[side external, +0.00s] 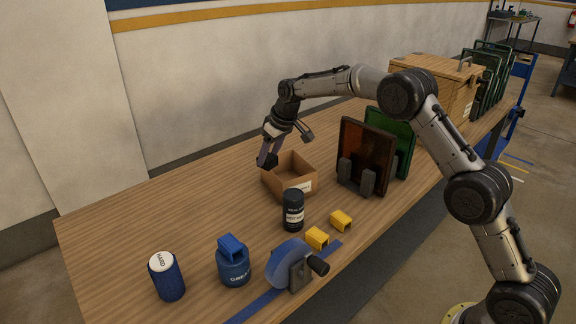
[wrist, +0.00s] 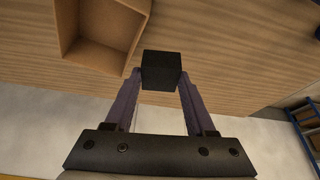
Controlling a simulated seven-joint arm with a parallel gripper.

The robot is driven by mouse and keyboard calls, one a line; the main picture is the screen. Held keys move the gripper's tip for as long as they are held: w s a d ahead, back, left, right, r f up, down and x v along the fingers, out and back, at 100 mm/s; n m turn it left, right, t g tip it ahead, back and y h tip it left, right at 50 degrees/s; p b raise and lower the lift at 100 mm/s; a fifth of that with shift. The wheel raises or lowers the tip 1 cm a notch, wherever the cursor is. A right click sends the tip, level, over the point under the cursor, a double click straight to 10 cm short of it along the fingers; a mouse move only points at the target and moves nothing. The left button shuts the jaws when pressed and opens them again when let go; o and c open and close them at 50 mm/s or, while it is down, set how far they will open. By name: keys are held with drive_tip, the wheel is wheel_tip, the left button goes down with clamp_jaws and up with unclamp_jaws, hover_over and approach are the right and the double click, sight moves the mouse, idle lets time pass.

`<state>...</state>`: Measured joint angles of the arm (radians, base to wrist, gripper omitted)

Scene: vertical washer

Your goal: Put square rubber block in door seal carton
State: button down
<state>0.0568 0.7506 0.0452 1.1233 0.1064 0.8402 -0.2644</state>
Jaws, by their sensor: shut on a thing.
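My gripper (side external: 267,158) is at the left side of an open cardboard carton (side external: 292,187) on the wooden table. In the wrist view, my gripper (wrist: 160,78) is shut on a black square rubber block (wrist: 161,70), which sits between the fingertips. The carton also shows in the wrist view (wrist: 105,32), up and left of the block; its visible inside looks empty. The block appears just outside the carton wall. In the side external view, the block is a dark shape at the fingertips, hard to make out. Its exact height over the table cannot be told.
A black bottle (side external: 293,211) stands just in front of the carton. Dark panels in a rack (side external: 366,157) stand to its right. Yellow blocks (side external: 318,238), a blue tape dispenser (side external: 288,264) and blue canisters (side external: 233,266) are nearer the front. The table left of the carton is clear.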

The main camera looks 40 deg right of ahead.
drive_tip(key=d+f+m, duration=0.2)
drive_tip(key=d+f, duration=0.2)
drive_tip(key=d, duration=0.6)
drive_tip(key=shift+h, duration=0.3)
drive_tip(key=shift+d+f, duration=0.15)
drive_tip(key=shift+f, duration=2.35)
drive_tip(key=shift+d+f, duration=0.15)
drive_tip(key=shift+f, duration=2.3)
drive_tip(key=shift+f, duration=0.15)
drive_tip(key=c, duration=0.5)
unclamp_jaws()
drive_tip(key=v, duration=1.2)
drive_tip(key=shift+s+r, duration=0.1)
drive_tip(key=shift+r, duration=0.15)
